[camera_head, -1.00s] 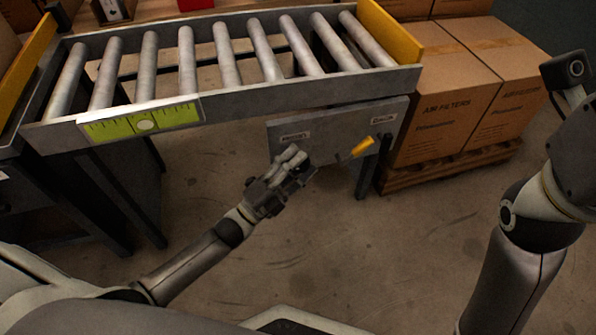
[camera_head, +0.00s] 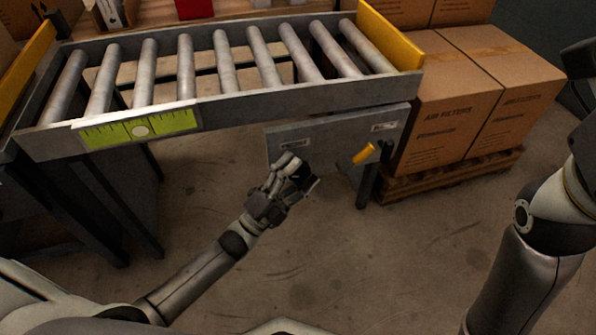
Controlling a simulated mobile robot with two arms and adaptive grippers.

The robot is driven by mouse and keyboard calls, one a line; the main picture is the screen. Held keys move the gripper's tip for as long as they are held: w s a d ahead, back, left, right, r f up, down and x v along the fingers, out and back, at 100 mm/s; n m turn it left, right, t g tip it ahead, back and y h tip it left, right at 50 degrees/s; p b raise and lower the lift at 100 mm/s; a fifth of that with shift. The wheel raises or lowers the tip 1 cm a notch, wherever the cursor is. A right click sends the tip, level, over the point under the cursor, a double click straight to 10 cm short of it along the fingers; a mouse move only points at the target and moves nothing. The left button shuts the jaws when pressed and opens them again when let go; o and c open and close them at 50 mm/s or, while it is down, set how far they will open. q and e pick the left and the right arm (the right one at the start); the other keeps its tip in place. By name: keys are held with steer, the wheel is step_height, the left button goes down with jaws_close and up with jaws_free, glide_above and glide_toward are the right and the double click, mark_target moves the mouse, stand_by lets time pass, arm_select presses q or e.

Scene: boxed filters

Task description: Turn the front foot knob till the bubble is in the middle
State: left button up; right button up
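A yellow-green level gauge (camera_head: 105,133) with dark marks is fixed to the front rail of the roller conveyor (camera_head: 240,111). Its pale round bubble (camera_head: 140,131) sits at about the middle of the strip. A grey panel (camera_head: 335,140) with two small labels hangs below the rail, and a yellow handle (camera_head: 364,153) shows at its right part. My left gripper (camera_head: 299,174) is at the panel's lower left part, left of the yellow handle and apart from it. Its fingers hide what is behind them. I cannot tell whether it holds a knob. My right gripper is out of view.
Brown air filter boxes (camera_head: 436,115) stand on a wooden pallet (camera_head: 400,188) right of the conveyor. Dark conveyor legs (camera_head: 366,190) reach the floor. The concrete floor (camera_head: 380,260) in front is clear. A red object (camera_head: 194,8) is behind the rollers.

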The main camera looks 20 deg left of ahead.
arm_select(q)
steer(key=shift+s, duration=0.1)
steer(key=v, duration=1.2)
stand_by(0.4)
